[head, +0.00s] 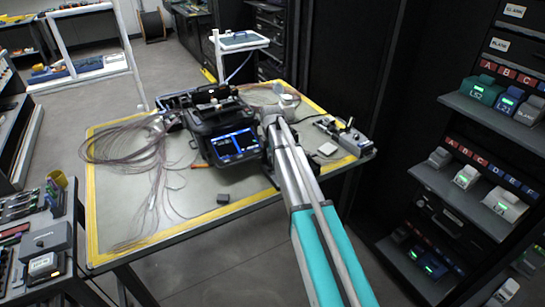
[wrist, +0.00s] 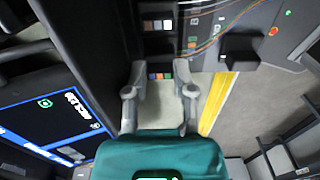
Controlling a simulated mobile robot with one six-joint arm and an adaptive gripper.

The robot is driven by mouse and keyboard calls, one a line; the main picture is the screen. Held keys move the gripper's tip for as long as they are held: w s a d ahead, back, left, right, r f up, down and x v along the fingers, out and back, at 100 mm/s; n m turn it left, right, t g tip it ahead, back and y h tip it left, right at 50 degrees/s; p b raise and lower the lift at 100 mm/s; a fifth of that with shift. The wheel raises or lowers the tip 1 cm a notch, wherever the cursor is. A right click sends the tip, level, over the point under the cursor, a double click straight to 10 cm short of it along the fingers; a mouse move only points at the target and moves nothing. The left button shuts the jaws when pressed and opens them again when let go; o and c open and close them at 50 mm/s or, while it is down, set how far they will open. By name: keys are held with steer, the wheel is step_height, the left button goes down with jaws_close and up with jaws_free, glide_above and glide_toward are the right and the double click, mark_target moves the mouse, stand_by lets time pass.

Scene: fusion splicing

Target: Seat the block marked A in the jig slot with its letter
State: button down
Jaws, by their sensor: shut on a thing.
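My gripper (wrist: 160,98) shows its two light grey fingers in the wrist view, apart from each other and beside the splicer's lit screen. It is shut on a block, but the held block is not clear. A teal body (wrist: 160,150) with a green-lit label fills the bottom of that view, at the lower ends of the fingers; I cannot tell if it is the block or my own housing. No letter A is legible on it. In the head view my arm hides the gripper's grip. A grey fixture (head: 343,135) stands at the table's right end; whether it is the jig is unclear.
The black fusion splicer (head: 222,128) stands mid-table (head: 180,245). Loose fibre coils (head: 125,145) lie to its left. A small dark block (head: 223,198) lies in front. Racks with lettered bays and coloured modules (head: 483,90) stand at the right. The table's front is mostly clear.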

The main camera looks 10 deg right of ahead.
steer(key=shift+f, duration=0.15)
steer(key=shift+c, duration=1.9)
jaws_free()
steer(key=shift+w, duration=0.15)
step_height(320, 180, up, 6)
steer(key=p, duration=0.5)
steer(key=shift+f, duration=0.15)
steer(key=s+m, duration=2.1)
steer(key=s, duration=0.8)
steer(key=shift+s+d+m+p, duration=0.25)
steer(key=shift+m+p, duration=0.05)
steer(key=shift+p, duration=0.1)
